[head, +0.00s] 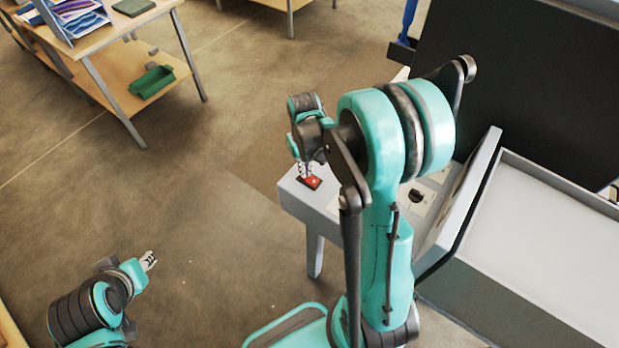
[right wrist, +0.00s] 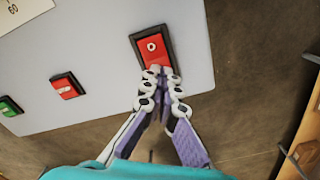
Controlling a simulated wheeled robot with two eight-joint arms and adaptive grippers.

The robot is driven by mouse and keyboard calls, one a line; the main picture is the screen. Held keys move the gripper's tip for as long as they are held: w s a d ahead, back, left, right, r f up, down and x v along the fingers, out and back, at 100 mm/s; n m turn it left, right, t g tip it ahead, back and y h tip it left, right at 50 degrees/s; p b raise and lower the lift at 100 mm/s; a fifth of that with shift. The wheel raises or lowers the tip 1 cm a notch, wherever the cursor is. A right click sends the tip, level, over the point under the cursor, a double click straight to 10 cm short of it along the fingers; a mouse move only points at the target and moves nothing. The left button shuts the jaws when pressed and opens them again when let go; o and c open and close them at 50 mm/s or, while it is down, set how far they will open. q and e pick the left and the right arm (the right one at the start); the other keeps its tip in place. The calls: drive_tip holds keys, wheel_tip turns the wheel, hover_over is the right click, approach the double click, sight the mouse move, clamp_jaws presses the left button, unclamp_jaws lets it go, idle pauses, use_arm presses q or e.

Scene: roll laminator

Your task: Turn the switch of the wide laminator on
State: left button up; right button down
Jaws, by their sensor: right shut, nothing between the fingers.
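The wide laminator's light-grey control panel (head: 328,204) juts out at the middle of the head view. A red rocker switch (head: 313,183) in a black frame sits near its left end. In the right wrist view the same red switch (right wrist: 151,47) shows a white round mark on its far half. My right gripper (head: 305,170) is shut and empty, its fingertips (right wrist: 157,76) over the near end of the switch, hiding that end. I cannot tell whether they touch it. My left gripper (head: 149,260) is far from the panel at lower left; its jaw state is unclear.
A smaller red switch (right wrist: 66,87) and a green switch (right wrist: 11,106) sit further left on the panel in the right wrist view. The laminator's black upright panel (head: 530,90) and pale bed (head: 545,245) fill the right. A wooden table (head: 145,85) stands upper left. Floor between is clear.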

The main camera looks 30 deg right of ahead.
drive_tip(key=shift+f, duration=0.25)
drive_tip(key=shift+r+p, duration=2.25)
drive_tip(key=shift+r, duration=1.3)
